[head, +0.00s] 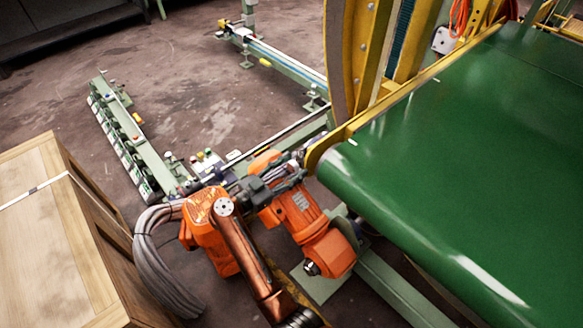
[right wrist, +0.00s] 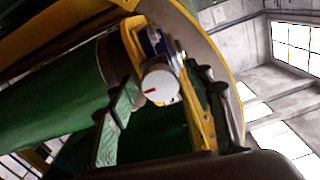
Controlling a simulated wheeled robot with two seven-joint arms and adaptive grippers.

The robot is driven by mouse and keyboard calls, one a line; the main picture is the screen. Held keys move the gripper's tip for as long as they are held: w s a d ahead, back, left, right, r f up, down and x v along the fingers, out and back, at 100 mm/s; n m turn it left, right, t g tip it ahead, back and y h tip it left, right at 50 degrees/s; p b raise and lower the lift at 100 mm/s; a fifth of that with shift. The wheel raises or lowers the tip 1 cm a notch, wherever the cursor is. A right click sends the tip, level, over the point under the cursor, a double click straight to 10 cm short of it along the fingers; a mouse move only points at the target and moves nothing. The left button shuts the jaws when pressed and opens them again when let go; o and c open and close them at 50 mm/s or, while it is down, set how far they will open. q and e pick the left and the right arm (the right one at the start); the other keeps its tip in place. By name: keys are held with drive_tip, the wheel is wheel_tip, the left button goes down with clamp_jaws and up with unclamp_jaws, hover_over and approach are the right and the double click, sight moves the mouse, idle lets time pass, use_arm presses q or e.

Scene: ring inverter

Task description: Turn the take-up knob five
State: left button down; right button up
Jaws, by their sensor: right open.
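The take-up knob (right wrist: 160,87) shows in the right wrist view as a pale round face with a short red mark, on a yellow bracket (right wrist: 198,110) at the end of the green belt roller. My right gripper (right wrist: 168,98) is open. One finger is on the left side of the knob and the other on the right, with gaps visible on both sides. In the head view my right gripper (head: 290,173) is at the near left corner of the green conveyor belt (head: 450,150). I cannot make out the knob clearly there. My left gripper is not in view.
An orange motor (head: 308,228) sits close beside my right gripper, below the belt edge. A wooden crate (head: 30,235) with a strap stands at the left. A yellow ring frame (head: 350,50) rises behind the belt. Bare floor (head: 205,75) lies between the green rails.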

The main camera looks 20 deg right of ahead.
drive_tip(key=shift+c, duration=0.7)
drive_tip(key=c, duration=1)
drive_tip(key=shift+c, duration=0.2)
